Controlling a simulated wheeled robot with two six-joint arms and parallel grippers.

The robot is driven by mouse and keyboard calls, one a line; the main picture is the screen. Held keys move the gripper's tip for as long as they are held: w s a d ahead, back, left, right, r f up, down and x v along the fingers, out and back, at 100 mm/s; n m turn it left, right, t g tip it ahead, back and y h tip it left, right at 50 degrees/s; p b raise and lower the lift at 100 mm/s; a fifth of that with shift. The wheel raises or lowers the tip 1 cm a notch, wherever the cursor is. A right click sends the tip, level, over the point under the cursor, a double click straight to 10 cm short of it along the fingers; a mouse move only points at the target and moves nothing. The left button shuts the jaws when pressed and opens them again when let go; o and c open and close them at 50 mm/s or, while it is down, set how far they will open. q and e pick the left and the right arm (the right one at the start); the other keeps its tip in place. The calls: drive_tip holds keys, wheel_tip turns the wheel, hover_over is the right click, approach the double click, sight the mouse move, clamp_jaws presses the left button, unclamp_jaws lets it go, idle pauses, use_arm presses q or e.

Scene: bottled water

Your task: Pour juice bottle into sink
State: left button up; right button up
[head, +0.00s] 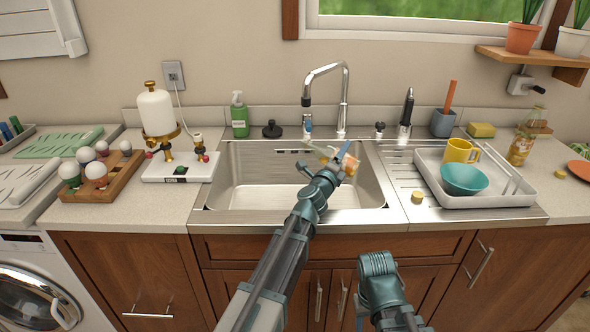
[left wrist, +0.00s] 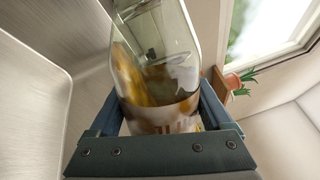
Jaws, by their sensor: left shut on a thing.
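My left gripper (head: 338,160) is over the right part of the steel sink basin (head: 250,185). It is shut on a clear glass bottle with an orange-brown band, held between the fingers in the left wrist view (left wrist: 165,75). In the head view the bottle (head: 350,165) lies tilted far over, partly hidden by the gripper. Its clear part seems to point left above the basin. A yellowish tint shows inside the glass, but the liquid level is unclear. My right arm is low in front of the cabinets; its fingers are not clearly visible.
The faucet (head: 340,95) stands behind the basin, close to the bottle. A white tray (head: 490,200) with a teal bowl (head: 464,180) and yellow mug (head: 460,151) is on the right. Another bottle (head: 520,148) stands beyond it. A coffee maker (head: 157,115) stands left.

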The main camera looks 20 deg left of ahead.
use_arm(q)
drive_tip(key=shift+a+r+n, duration=0.15)
drive_tip(key=shift+a+n, duration=0.2)
drive_tip(key=shift+n, duration=0.35)
use_arm(e)
drive_tip(key=shift+a+r, duration=0.15)
drive_tip(key=shift+a, duration=0.25)
use_arm(q)
drive_tip(key=shift+f+n+b, duration=0.45)
drive_tip(key=shift+f+n, duration=0.15)
drive_tip(key=shift+n, duration=0.3)
use_arm(e)
drive_tip(key=shift+a+f, duration=0.15)
drive_tip(key=shift+f, duration=0.45)
